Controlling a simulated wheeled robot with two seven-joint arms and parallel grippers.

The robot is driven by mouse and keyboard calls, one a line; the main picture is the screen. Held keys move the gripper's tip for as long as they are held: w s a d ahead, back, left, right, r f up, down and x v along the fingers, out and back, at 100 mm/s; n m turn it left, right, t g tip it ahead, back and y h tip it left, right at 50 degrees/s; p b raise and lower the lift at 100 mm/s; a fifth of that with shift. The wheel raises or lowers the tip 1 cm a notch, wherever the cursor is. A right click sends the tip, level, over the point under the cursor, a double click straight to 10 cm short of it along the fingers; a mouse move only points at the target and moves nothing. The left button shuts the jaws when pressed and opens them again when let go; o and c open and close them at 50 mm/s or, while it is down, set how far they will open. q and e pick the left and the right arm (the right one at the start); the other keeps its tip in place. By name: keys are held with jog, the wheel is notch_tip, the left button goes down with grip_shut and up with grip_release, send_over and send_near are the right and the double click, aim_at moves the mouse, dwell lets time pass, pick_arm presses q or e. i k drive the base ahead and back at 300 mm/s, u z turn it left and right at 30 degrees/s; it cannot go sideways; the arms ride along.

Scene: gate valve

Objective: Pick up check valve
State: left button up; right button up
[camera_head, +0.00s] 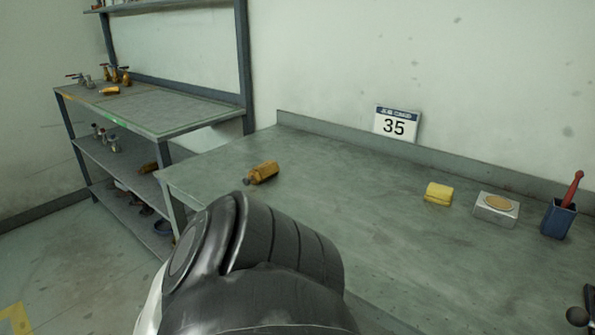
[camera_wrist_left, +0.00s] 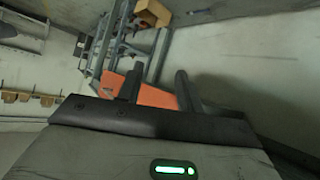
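A brass-coloured valve body with a grey end (camera_head: 262,173), which looks like the check valve, lies on its side on the grey table (camera_head: 340,215), near its left end. My left gripper (camera_wrist_left: 157,82) shows in the left wrist view with its two dark fingers apart and nothing between them. Its fingers point toward a blurred background of racks and an orange surface, and the brass valve is not recognisable there. In the head view, a large dark link of my arm fills the lower middle and hides the table's front left part. My right gripper is not recognisable in either view.
A yellow sponge (camera_head: 438,194), a metal box with a round tan top (camera_head: 496,208) and a blue cup with a red-handled tool (camera_head: 559,217) stand on the right. A dark object (camera_head: 578,315) is cut off lower right. A shelf (camera_head: 150,108) with several valves stands left. The table's middle is clear.

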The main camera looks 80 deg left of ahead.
aim_at(265, 171)
jog(key=u, duration=2.6)
